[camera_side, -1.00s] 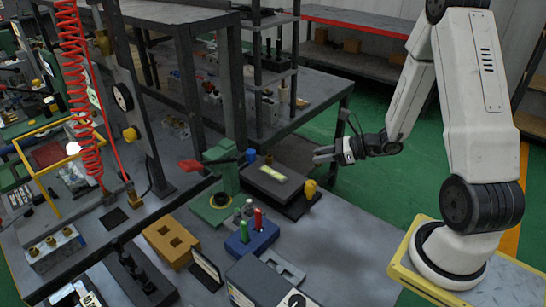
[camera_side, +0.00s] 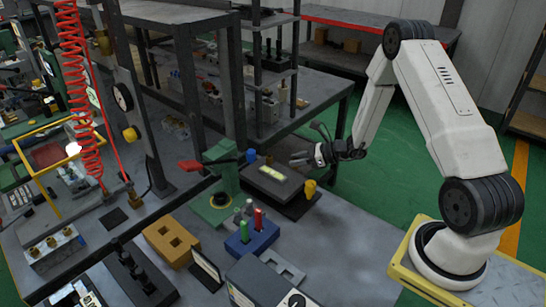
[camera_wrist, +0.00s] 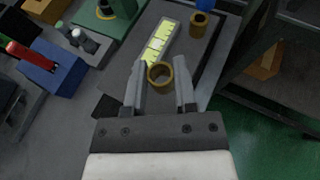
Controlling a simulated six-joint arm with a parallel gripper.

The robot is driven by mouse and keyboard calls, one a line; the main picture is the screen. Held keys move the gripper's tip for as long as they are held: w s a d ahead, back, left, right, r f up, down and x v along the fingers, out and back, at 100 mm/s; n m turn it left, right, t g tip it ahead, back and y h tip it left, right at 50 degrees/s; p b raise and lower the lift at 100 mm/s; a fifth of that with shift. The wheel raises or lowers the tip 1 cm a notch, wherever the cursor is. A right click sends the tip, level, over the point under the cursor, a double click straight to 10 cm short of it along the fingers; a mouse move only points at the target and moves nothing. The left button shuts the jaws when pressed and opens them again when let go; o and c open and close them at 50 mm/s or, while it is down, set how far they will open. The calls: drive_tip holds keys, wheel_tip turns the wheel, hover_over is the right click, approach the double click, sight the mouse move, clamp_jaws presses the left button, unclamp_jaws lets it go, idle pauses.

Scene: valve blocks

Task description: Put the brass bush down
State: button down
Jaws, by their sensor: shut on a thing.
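The brass bush (camera_wrist: 160,76) sits between the two fingers of my gripper (camera_wrist: 160,82) in the wrist view, its round opening facing the camera. My gripper is shut on it. In the side view my gripper (camera_side: 294,159) points left above the right part of the grey plate (camera_side: 291,191). The bush is too small to make out clearly there. Whether it touches the plate I cannot tell. A yellow strip (camera_wrist: 159,42) lies on the plate ahead of the fingers.
Another brass piece (camera_wrist: 199,24) stands on the plate's far side, near a blue knob (camera_side: 251,156). A yellow part (camera_side: 310,188) stands by the plate's near right corner.

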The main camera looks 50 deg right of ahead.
sight(297, 176)
drive_tip(key=shift+w+f, duration=0.25)
drive_tip(key=shift+f, duration=0.15)
drive_tip(key=shift+d+f, duration=0.1)
drive_tip(key=shift+f, duration=1.35)
drive_tip(key=shift+f, duration=0.2)
drive_tip(key=shift+c, duration=2)
unclamp_jaws()
drive_tip(key=shift+r, duration=0.2)
drive_tip(key=shift+s+d+r, duration=0.1)
drive_tip(key=shift+s, duration=0.05)
drive_tip(key=v, duration=1.1)
drive_tip(key=shift+s+d, duration=0.15)
drive_tip(key=shift+s, duration=0.15)
